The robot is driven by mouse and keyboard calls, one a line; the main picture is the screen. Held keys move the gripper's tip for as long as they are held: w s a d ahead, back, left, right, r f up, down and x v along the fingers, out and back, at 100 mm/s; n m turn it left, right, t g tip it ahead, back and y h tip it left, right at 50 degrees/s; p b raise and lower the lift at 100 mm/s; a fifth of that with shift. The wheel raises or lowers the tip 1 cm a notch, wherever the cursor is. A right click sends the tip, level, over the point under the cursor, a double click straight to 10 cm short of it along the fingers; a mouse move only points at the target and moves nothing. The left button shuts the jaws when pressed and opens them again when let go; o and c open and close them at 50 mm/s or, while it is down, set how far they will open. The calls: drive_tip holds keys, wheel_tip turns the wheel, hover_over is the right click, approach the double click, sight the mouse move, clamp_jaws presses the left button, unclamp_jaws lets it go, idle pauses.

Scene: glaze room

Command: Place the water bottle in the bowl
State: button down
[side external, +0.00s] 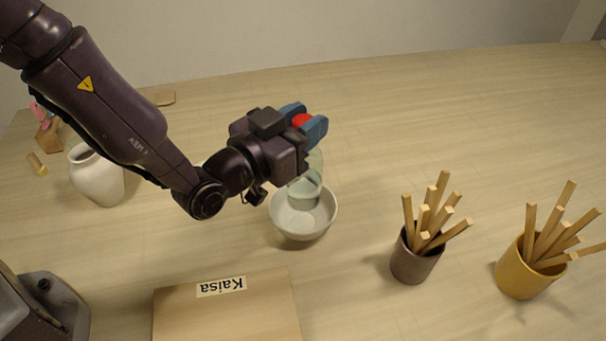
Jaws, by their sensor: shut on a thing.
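My gripper (304,121) is shut on the red cap of the water bottle (306,186), with one blue finger on each side of the cap. The bottle is clear and pale green, hangs roughly upright below the gripper, and its upper part is partly hidden by the gripper. The white bowl (318,228) stands on the table beneath it. The bottle's lower end overlaps the bowl's opening in the picture. I cannot tell whether it touches the bowl's inside.
A dark cup of wooden sticks (414,264) and a yellow cup of sticks (520,275) stand to the right. A board labelled Kaisa (228,312) lies at the front. A white vase (97,178) stands at left. The table's back right is clear.

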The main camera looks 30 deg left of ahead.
drive_tip(key=shift+f, duration=3)
drive_tip(key=c, duration=0.8)
unclamp_jaws()
drive_tip(key=shift+f, duration=0.1)
